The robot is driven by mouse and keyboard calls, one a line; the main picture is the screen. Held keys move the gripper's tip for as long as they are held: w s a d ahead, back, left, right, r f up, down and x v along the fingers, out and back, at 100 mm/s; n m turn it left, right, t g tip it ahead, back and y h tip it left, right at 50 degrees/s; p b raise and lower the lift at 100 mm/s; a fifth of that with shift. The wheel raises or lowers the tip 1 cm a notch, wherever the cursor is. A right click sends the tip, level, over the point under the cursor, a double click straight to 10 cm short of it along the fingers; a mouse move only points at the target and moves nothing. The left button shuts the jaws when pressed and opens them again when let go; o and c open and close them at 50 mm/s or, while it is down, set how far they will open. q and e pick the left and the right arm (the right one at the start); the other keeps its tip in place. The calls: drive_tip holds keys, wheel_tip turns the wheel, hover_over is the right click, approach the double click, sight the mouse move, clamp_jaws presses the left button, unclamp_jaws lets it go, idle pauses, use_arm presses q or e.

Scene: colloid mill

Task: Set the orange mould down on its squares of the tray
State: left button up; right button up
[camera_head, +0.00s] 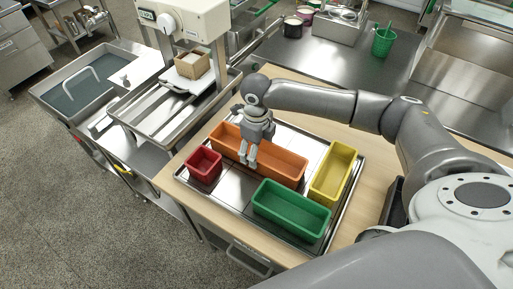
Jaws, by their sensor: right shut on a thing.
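The orange mould (281,166) is a long open box lying across the back part of the metal tray (232,196). My right gripper (248,161) comes down over it left of its middle and is shut on it, with the fingers at its near long wall. The mould looks level, low over or on the tray; I cannot tell whether its bottom touches. The tray's squares under it are hidden. My left gripper is not in view.
On the tray, a small red mould (204,166) is at the left, a green mould (291,209) in front and a yellow mould (333,171) at the right. A bare patch of tray lies between red and green. A scale-like machine (186,22) stands behind left.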

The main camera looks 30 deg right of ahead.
drive_tip(key=shift+f, duration=0.1)
drive_tip(key=o, duration=1.3)
drive_tip(key=shift+c, duration=0.2)
wheel_tip(320, 180, up, 12)
drive_tip(key=b, duration=0.1)
